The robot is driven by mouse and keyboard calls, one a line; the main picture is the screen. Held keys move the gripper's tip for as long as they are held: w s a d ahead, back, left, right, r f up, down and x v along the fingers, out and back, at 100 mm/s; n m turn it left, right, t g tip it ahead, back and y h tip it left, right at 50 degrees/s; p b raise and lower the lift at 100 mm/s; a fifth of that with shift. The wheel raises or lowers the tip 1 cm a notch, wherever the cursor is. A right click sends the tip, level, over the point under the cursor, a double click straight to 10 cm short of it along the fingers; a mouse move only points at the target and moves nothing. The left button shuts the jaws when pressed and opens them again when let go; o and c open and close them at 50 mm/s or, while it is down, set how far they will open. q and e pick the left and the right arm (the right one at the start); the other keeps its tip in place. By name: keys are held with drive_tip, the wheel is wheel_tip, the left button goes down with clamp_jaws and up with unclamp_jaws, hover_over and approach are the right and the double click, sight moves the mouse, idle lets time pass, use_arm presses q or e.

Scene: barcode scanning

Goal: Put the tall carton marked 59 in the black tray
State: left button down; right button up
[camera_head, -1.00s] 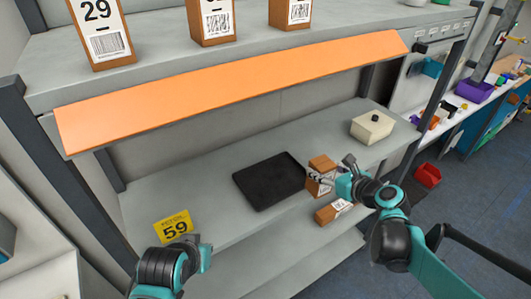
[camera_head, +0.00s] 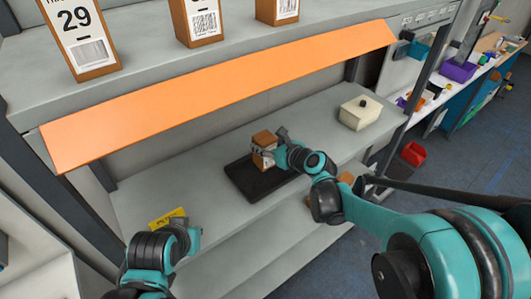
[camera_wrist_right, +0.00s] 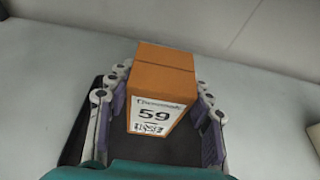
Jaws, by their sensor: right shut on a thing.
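The brown carton marked 59 (camera_head: 263,150) is held by my right gripper (camera_head: 277,153) over the far part of the black tray (camera_head: 262,187). In the right wrist view the carton (camera_wrist_right: 155,114) stands between the two fingers of the gripper (camera_wrist_right: 162,105), its white label with 59 and a barcode facing the camera. The tray (camera_wrist_right: 78,135) shows dark below it. I cannot tell whether the carton's base touches the tray. My left gripper (camera_head: 190,240) is at the lower left, away from the tray; its fingers are not clear.
A yellow sign (camera_head: 167,217) is partly hidden behind my left arm. Another brown carton (camera_head: 346,178) is mostly hidden by my right arm. A cream box (camera_head: 360,112) stands at the right of the shelf. An orange panel (camera_head: 220,95) overhangs the back.

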use_arm(q)
drive_tip(key=shift+w+f+b, duration=0.1)
drive_tip(key=shift+f+b, duration=0.2)
drive_tip(key=shift+f, duration=0.1)
use_arm(e)
wheel_tip(320, 180, down, 4)
drive_tip(key=shift+r, duration=0.1)
use_arm(q)
drive_tip(key=shift+f, duration=0.15)
use_arm(e)
drive_tip(key=shift+f, duration=0.2)
drive_tip(key=o, duration=1.4)
drive_tip(key=shift+o, duration=0.2)
drive_tip(key=shift+r, duration=0.15)
